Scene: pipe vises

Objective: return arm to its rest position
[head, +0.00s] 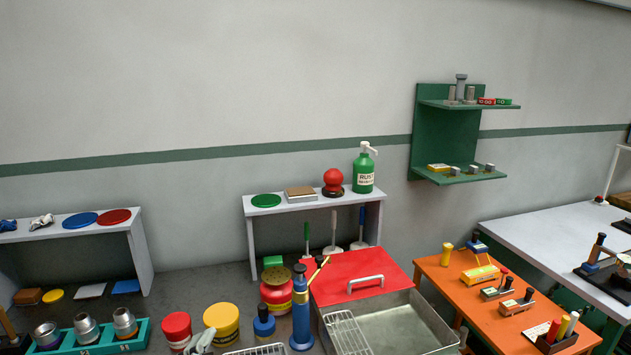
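Neither of my arms nor either gripper shows in the head view. The view takes in a workbench against a grey wall, with an open metal tank (400,325) at the lower middle. Its red lid (345,280) has a metal handle and covers the back part. A wire rack (347,333) sits at the tank's left side. Whether a gripper is open, shut or holding anything cannot be seen.
A tall blue cylinder (301,320), a yellow tub (222,322) and a red tub (177,330) stand left of the tank. A teal holder (138,340) carries metal cups. An orange table (455,285) and a white table (560,235) stand right. A green shelf (440,130) hangs above.

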